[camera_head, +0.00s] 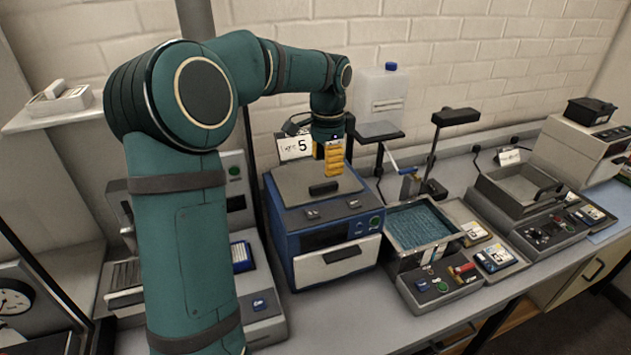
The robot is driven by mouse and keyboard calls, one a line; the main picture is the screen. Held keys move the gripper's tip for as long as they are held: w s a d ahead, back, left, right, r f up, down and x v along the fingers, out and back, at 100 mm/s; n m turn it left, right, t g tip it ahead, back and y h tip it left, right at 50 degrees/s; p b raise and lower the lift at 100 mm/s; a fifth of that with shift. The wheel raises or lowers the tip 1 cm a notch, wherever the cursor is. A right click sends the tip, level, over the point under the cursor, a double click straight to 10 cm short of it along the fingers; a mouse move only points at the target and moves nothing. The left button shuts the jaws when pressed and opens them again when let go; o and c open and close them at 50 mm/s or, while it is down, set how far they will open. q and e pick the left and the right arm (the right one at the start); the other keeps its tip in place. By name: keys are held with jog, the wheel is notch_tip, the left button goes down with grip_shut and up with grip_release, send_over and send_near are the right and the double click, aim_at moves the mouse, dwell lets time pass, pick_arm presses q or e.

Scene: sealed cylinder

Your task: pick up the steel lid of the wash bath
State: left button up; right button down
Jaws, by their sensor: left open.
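A grey, flat steel-looking lid (290,183) with a dark bar handle (323,187) lies on top of a blue box-shaped unit (310,240) with a light front drawer. To its right stands an open bath (425,225) filled with blue-green liquid. I cannot tell from the picture which of the two is the wash bath. My left gripper (333,172) has yellow fingers and points down above the rear part of the lid, just behind the handle. It is open and appears empty; the gap between its fingers is hard to see. My right gripper is not in view.
A small sign with a 5 (294,147) stands behind the blue unit. A white canister with a blue cap (383,95) and a black lamp-like arm (455,117) stand behind the open bath. A grey open tray unit (520,190) is farther right. The bench front edge is clear.

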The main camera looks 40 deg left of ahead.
aim_at(324, 184)
pick_arm(q)
jog(key=f, duration=0.7)
jog(key=shift+a+f, duration=0.15)
jog(key=shift+a, duration=0.2)
grip_shut()
